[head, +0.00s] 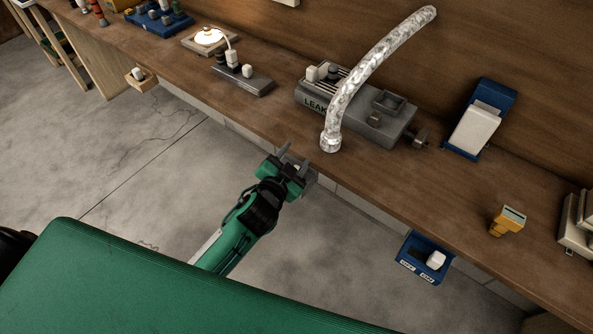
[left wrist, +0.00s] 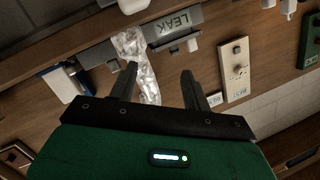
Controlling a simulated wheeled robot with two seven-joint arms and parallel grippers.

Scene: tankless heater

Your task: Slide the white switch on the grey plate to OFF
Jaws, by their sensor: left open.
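A grey plate (head: 258,86) lies on the wooden counter left of the grey LEAK unit. It carries a small white block (head: 247,72) and dark blocks; I cannot read an OFF mark or the switch position. A pale plate with small blocks (left wrist: 236,82) shows in the left wrist view, right of my fingers; I cannot tell if it is the same plate. My left gripper (head: 297,158) is open and empty at the counter's front edge, below the LEAK unit, apart from the grey plate. Its fingers (left wrist: 158,85) show in the left wrist view. My right gripper is not in view.
The grey LEAK unit (head: 398,133) stands on the counter, with a clear ribbed hose (head: 368,67) rising in front of it. A blue box with a white block (head: 415,267) hangs at the front edge. A yellow block (head: 507,222) stands farther right. Counter around the grey plate is mostly bare.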

